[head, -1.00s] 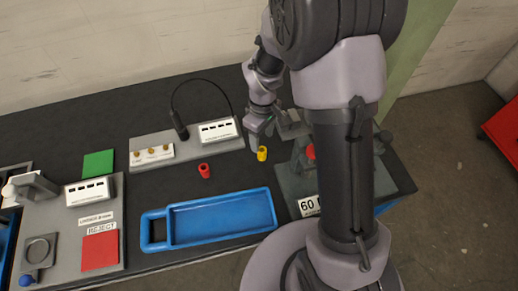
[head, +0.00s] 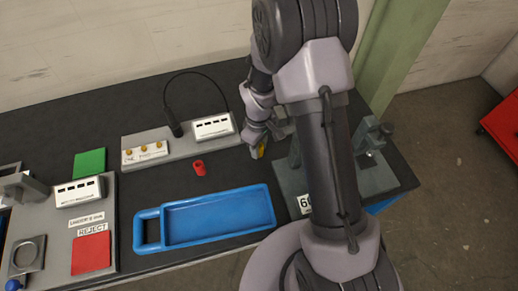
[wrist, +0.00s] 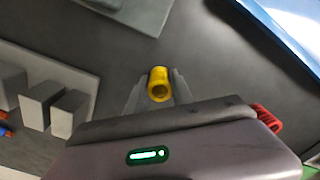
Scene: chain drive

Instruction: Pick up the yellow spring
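The yellow spring (head: 261,152) stands on the dark bench top, partly hidden by my gripper (head: 257,149) in the head view. In the wrist view the yellow spring (wrist: 158,84) shows end-on as a hollow tube between the two grey fingertips of my gripper (wrist: 157,88). A finger is on each side of it, with what looks like a small gap on both sides. The gripper looks open around the spring, and the spring is not visibly lifted.
A red spring (head: 199,168) stands to the left on the bench. The blue tray (head: 220,215) lies in front. A grey panel with a white label box (head: 212,127) is behind left. A grey fixture (head: 375,172) stands to the right, partly behind my arm.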

